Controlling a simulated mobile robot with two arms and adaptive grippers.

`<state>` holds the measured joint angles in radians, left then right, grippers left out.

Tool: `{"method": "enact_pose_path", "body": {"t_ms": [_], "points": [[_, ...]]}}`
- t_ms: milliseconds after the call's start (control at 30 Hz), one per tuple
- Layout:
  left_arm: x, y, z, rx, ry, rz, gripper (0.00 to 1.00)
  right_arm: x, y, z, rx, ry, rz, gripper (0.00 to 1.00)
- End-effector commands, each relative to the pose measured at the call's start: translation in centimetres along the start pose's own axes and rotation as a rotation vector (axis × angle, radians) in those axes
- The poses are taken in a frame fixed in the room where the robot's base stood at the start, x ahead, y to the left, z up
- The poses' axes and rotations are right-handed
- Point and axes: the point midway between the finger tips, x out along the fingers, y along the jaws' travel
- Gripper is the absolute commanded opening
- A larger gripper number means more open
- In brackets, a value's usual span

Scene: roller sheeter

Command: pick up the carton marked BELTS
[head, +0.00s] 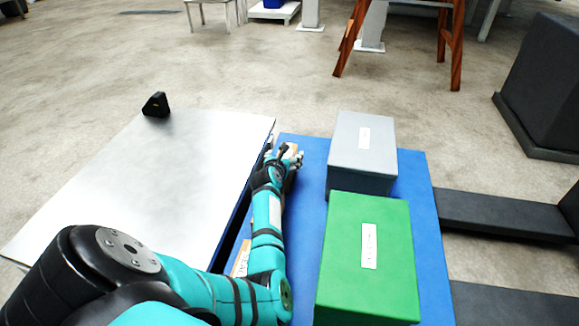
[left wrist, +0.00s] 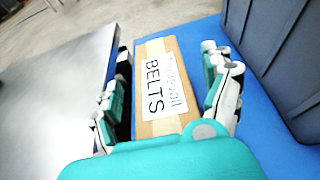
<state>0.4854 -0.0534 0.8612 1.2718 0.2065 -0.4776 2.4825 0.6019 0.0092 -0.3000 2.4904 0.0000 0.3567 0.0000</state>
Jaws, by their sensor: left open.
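The carton marked BELTS (left wrist: 165,128) is a brown box with a white label on top. In the left wrist view it lies between the fingers of my left gripper (left wrist: 168,78), one finger on each side. In the head view the left gripper (head: 283,157) reaches over the left edge of the blue platform, and only a small brown part of the carton (head: 292,148) shows past it. The left gripper is open; I cannot tell whether the fingers touch the carton. My right gripper is not in view.
A grey box (head: 362,150) and a green box (head: 368,255) stand on the blue platform (head: 420,200), right of my left arm. A metal table (head: 150,180) with a small black object (head: 156,105) lies to the left. Another brown labelled item (head: 241,260) is partly hidden by my arm.

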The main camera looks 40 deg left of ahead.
Motion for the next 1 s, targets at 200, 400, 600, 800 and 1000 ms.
{"method": "enact_pose_path", "body": {"t_ms": [200, 400, 600, 800, 1000], "points": [[0.13, 0.23, -0.16, -0.001, 0.0, 0.003, 0.83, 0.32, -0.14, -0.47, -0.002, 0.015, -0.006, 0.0], [0.12, 0.22, -0.15, -0.001, 0.001, 0.002, 0.75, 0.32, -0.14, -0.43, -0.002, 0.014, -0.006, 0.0], [0.12, 0.21, -0.16, -0.001, 0.001, 0.002, 0.49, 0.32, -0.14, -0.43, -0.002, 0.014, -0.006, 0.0], [0.12, 0.21, -0.18, -0.001, 0.001, 0.002, 0.23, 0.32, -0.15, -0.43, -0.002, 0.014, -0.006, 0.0], [0.13, 0.21, -0.18, -0.001, 0.001, 0.002, 0.0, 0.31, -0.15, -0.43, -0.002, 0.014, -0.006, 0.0]]}}
